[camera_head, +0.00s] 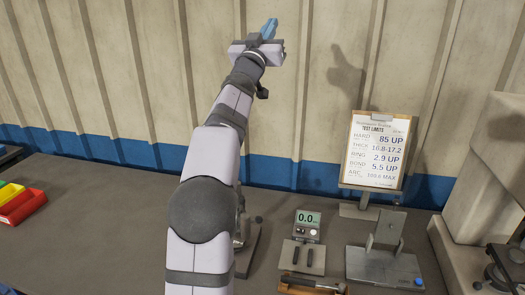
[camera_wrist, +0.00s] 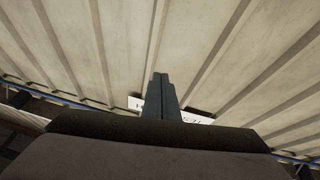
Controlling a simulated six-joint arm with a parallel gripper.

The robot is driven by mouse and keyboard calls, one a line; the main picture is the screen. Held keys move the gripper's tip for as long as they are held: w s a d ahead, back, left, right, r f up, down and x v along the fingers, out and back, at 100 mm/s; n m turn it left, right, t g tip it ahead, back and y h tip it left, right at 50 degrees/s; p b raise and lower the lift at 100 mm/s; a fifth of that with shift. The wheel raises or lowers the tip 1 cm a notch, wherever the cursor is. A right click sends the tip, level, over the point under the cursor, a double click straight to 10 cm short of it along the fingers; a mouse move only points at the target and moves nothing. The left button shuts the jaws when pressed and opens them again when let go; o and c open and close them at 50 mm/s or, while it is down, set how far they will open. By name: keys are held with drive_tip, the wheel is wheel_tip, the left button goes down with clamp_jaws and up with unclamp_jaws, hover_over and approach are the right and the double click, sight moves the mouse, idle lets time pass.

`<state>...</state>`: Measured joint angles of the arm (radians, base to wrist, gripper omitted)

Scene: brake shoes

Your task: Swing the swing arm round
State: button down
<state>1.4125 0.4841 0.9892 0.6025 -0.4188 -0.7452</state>
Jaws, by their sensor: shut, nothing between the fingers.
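My gripper (camera_head: 269,27) is raised high in front of the wall, far above the bench, with its blue fingers pointing up. In the wrist view my gripper (camera_wrist: 159,78) is shut and empty, with the fingers together. I cannot pick out the swing arm for certain in either view. A grey bench device (camera_head: 249,245) stands behind my arm and is mostly hidden by it. My gripper touches nothing.
A gauge with a 0.0 display (camera_head: 308,218), a grey fixture with a blue button (camera_head: 385,262) and a clipboard of test limits (camera_head: 377,150) stand right of my arm. A large machine (camera_head: 485,190) fills the right edge.

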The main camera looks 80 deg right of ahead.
drive_tip(key=w+d+f+n+t+y, duration=0.2)
drive_tip(key=w+f+n+t+y, duration=0.3)
drive_tip(key=f, duration=0.6)
wheel_tip(320, 180, down, 17)
drive_tip(key=w+a+m+y, duration=0.1)
drive_tip(key=a+y, duration=0.2)
drive_tip(key=y, duration=0.3)
drive_tip(key=s+a+f+m+g+y, duration=0.2)
drive_tip(key=s+a+f+m+y, duration=0.1)
drive_tip(key=a+f, duration=0.3)
drive_tip(key=s+a+f+m+g+y, duration=0.2)
drive_tip(key=s+a+f+m+y, duration=0.2)
drive_tip(key=a+f+m+y, duration=0.1)
drive_tip(key=shift+s+a+f+m, duration=0.2)
drive_tip(key=shift+a+f+m, duration=0.25)
drive_tip(key=shift+a, duration=0.7)
drive_tip(key=shift+r, duration=0.1)
wheel_tip(320, 180, down, 10)
drive_tip(key=p, duration=0.4)
drive_tip(key=shift+a, duration=0.2)
